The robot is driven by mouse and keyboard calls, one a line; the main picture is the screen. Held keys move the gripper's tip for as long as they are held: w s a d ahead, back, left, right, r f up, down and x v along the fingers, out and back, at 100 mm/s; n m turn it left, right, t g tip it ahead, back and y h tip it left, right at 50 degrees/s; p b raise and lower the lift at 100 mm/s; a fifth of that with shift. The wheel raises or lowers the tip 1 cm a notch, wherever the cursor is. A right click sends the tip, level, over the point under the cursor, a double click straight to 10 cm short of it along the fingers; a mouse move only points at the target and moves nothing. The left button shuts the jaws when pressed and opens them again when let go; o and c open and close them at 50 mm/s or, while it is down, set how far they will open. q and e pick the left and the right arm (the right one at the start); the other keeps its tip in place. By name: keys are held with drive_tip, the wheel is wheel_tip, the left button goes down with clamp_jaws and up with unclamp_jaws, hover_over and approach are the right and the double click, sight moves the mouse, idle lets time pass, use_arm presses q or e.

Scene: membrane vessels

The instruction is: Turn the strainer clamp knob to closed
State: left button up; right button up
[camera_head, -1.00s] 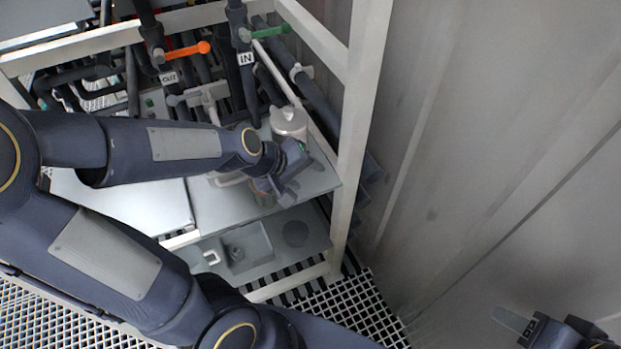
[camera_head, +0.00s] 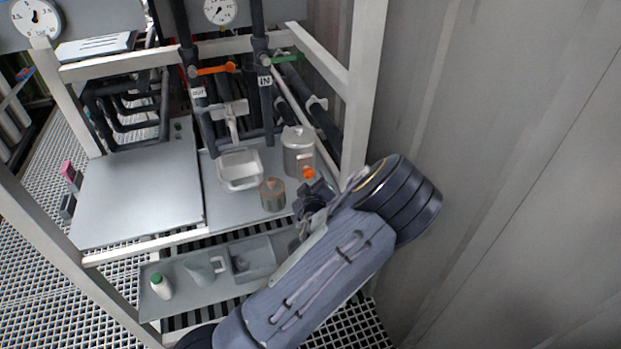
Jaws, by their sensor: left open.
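A grey lidded canister (camera_head: 297,153), which looks like the strainer, stands at the right of the shelf. A small orange knob (camera_head: 308,173) is on its front lower side and looks like the clamp knob. My left gripper (camera_head: 308,196) is open, just below the knob in the picture. It looks apart from the knob, though the small gap is hard to judge. The fingers are small and dark, so their exact spread is unclear. My left forearm hides the shelf's front right corner. My right gripper is out of view.
A grey cup with a brownish lid (camera_head: 272,195) stands close left of my gripper, beside a white tray (camera_head: 239,170). Orange (camera_head: 215,69) and green (camera_head: 287,58) valve handles sit on pipes behind. A frame post (camera_head: 362,90) rises at right. A lower shelf holds a white bottle (camera_head: 161,286).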

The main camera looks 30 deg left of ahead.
sight(310, 175)
use_arm(q)
drive_tip(key=p+x, duration=0.1)
drive_tip(key=x, duration=0.5)
drive_tip(key=shift+w+a+f, duration=0.15)
drive_tip(key=c, duration=1)
